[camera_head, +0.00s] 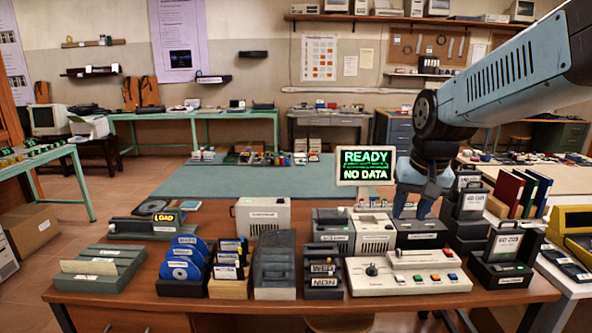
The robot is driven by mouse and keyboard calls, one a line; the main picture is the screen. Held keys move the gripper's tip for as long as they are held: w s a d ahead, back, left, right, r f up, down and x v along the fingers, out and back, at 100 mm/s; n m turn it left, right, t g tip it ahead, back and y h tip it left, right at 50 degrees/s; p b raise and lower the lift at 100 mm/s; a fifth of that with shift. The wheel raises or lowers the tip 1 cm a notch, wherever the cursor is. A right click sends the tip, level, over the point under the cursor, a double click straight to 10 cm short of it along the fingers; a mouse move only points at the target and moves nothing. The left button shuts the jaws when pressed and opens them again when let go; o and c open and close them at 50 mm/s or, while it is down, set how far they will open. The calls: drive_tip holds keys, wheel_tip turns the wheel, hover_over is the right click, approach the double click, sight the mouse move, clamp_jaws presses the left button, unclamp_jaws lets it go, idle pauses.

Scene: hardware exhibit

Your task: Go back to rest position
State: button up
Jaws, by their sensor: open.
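My arm reaches in from the upper right. My gripper (416,212) points down at the right of the wooden table (200,308). It is open, just above or at a dark grey box (421,240); I cannot tell whether the two touch. I see nothing held between the fingers.
Dark holders (503,262) stand at the right.

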drive_tip(key=s+r+n+t, duration=0.1)
drive_tip(key=s+r+t, duration=0.1)
drive_tip(key=s, duration=1)
drive_tip(key=shift+r+n, duration=0.3)
